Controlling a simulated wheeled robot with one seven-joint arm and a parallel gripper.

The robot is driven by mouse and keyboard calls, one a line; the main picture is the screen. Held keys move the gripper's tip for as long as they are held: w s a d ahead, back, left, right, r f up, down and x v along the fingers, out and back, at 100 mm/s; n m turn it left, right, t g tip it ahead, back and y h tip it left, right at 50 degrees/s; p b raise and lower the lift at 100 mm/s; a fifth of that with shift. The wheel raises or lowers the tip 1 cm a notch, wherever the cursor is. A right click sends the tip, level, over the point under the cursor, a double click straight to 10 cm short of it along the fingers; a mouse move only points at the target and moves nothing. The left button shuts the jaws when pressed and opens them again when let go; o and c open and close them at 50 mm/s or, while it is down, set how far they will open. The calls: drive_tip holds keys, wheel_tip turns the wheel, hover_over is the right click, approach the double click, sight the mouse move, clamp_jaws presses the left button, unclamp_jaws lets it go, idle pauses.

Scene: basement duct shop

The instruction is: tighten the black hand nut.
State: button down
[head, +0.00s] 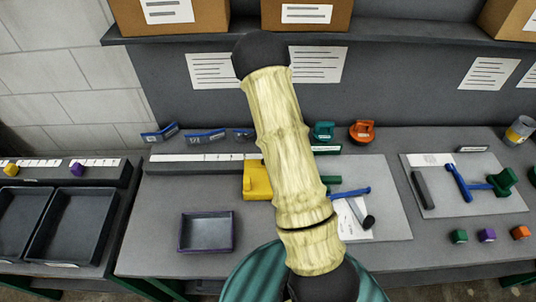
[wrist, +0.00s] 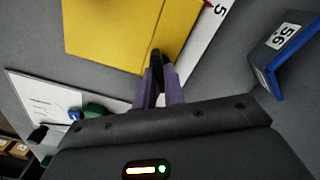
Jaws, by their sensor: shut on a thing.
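A yellow block (head: 257,181) stands on the bench, partly hidden behind my arm in the head view. It also fills the upper middle of the wrist view (wrist: 118,32). My gripper (wrist: 157,76) reaches to its edge there, with its purple fingers close together on a small dark piece. This piece appears to be the black hand nut (wrist: 155,57), right against the yellow block; the fingers cover most of it. In the head view my arm hides the gripper and the nut.
A white board with a blue lever (head: 350,192) and a black-ended bar (head: 368,221) lies right of my arm. An empty tray (head: 207,232) is at left front. Blue stands (head: 205,136) and green (head: 323,131) and orange (head: 362,131) pieces line the back.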

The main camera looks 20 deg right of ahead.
drive_tip(key=m+p, duration=0.1)
drive_tip(key=m, duration=0.5)
drive_tip(key=shift+w+r+m, duration=0.1)
drive_tip(key=shift+m, duration=0.3)
drive_tip(key=c, duration=1.5)
unclamp_jaws()
wheel_tip(320, 180, up, 17)
drive_tip(key=shift+r+b, duration=0.15)
drive_tip(key=shift+b, duration=0.75)
